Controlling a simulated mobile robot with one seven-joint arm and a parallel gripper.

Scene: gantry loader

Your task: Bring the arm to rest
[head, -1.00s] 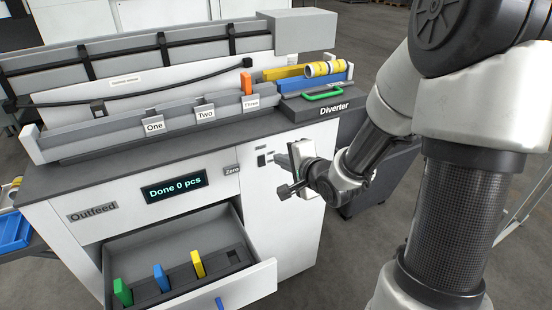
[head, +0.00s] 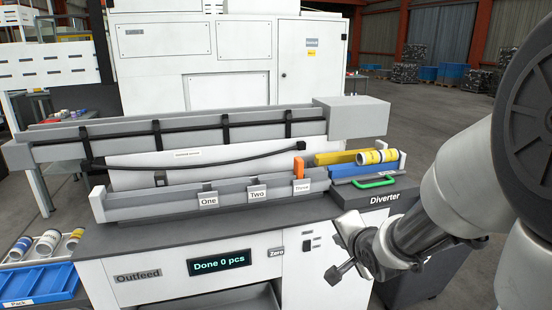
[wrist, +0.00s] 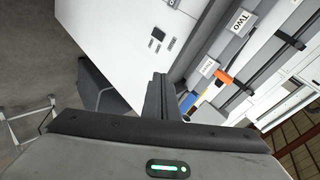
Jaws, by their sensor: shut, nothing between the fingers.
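My gripper (head: 340,272) shows at the right in the head view, in front of the machine's front panel and below the Diverter. Its fingers are shut and empty. In the wrist view the shut fingers (wrist: 158,98) point toward the white panel, with the Two and Three labels beyond to the right. My arm reaches in from the right side of the head view, bent at the elbow. I see no contact between the gripper and the machine.
A blue Pack tray (head: 40,284) is at left.

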